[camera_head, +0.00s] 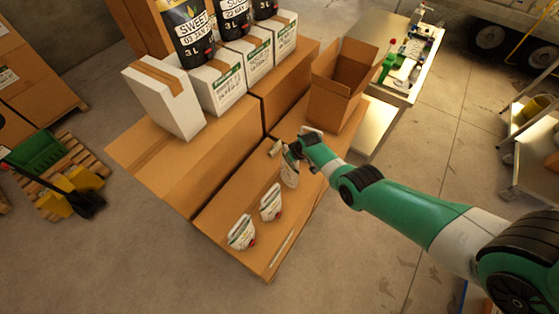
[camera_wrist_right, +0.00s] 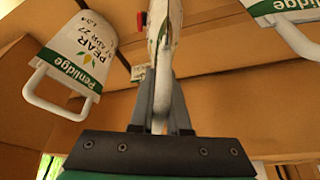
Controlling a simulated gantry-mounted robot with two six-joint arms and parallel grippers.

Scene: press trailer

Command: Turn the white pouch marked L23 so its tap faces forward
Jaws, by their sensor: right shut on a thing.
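In the head view my right gripper (camera_head: 293,152) reaches over the cardboard-topped surface from the right, above a white pouch (camera_head: 289,173). In the right wrist view my right gripper (camera_wrist_right: 160,118) is shut on the white handle (camera_wrist_right: 162,75) of this pouch, whose body (camera_wrist_right: 166,22) is seen edge-on. A red tap (camera_wrist_right: 141,20) shows on its left side in that view. I cannot read L23 on it. My left gripper is out of view.
Two more white pouches with red taps stand nearby, one in the middle (camera_head: 271,202) and one at the front (camera_head: 242,232). An open carton (camera_head: 341,82) stands behind the gripper. White boxes (camera_head: 167,96) and black pouches (camera_head: 188,30) stand at the back left.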

